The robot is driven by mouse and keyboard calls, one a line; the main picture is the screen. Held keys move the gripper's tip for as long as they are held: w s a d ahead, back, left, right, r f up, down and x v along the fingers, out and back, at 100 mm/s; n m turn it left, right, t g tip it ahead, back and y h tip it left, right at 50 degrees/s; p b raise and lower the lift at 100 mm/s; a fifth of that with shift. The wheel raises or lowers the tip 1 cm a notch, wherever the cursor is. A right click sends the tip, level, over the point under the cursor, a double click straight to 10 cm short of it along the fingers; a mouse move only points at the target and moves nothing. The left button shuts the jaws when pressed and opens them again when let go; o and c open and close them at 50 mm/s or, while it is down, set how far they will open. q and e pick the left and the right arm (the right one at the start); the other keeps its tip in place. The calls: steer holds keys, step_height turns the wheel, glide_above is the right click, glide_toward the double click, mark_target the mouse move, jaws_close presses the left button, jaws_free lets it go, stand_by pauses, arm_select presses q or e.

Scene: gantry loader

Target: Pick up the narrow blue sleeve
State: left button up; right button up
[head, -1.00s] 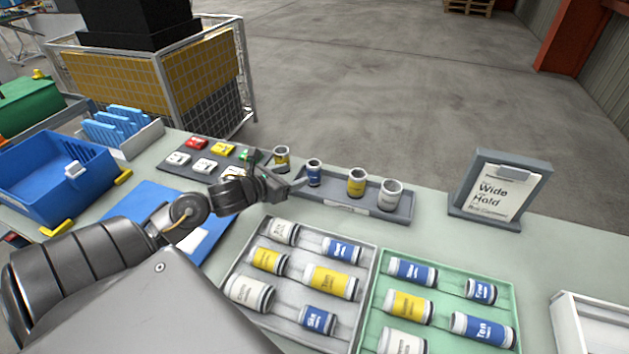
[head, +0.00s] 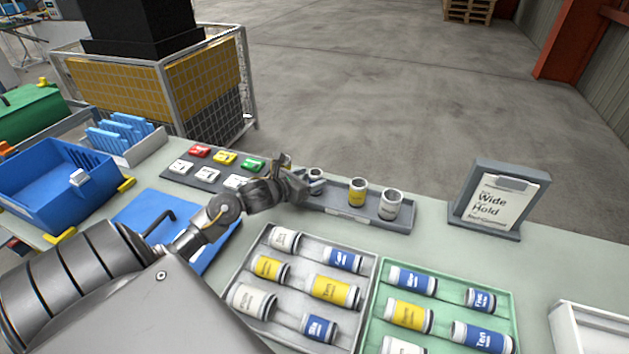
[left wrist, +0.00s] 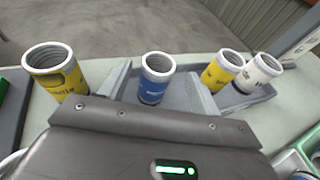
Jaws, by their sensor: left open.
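The narrow blue sleeve (left wrist: 155,92) stands upright in the left wrist view, its open white-rimmed top facing up. In the head view only its top and a little of its side (head: 316,174) show past my gripper. It stands at the left end of the grey tray (head: 345,213). My left gripper (head: 303,180) is open and close to the sleeve. In the left wrist view its grey fingers appear on either side of the sleeve; whether they touch it I cannot tell. My right gripper is not in view.
A yellow sleeve (left wrist: 58,74) stands close left of the gripper. Another yellow sleeve (head: 357,191) and a white one (head: 390,204) stand farther right in the tray. Trays of lying sleeves (head: 245,315) are in front. A sign stand (head: 497,196) is at right.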

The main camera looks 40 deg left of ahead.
arm_select(q)
steer(key=x, duration=0.2)
steer(key=shift+w+a, duration=0.15)
steer(key=shift+w, duration=0.15)
steer(key=shift+w+f, duration=0.15)
steer(key=shift+w, duration=0.2)
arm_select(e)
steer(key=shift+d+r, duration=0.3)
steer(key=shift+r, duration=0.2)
arm_select(q)
steer(key=c, duration=1.2)
steer(key=shift+c, duration=0.2)
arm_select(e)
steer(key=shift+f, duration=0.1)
